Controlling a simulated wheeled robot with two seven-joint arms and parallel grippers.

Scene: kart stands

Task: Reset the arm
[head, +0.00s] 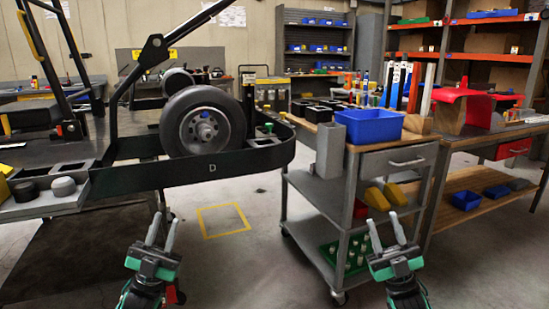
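My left gripper (160,232) is in the lower left middle of the head view, in front of the kart stand. Its two fingers point up and stand apart with nothing between them. My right gripper (386,232) is at the lower right, in front of the grey cart. Its fingers are also spread and empty. Neither gripper appears to touch anything.
A kart frame (200,172) with a black wheel (203,122) stands at the left. The grey cart (400,158) carries a blue bin (369,127). A workbench (475,140) stands at the right. Floor with a yellow square (223,220) is clear between stand and cart.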

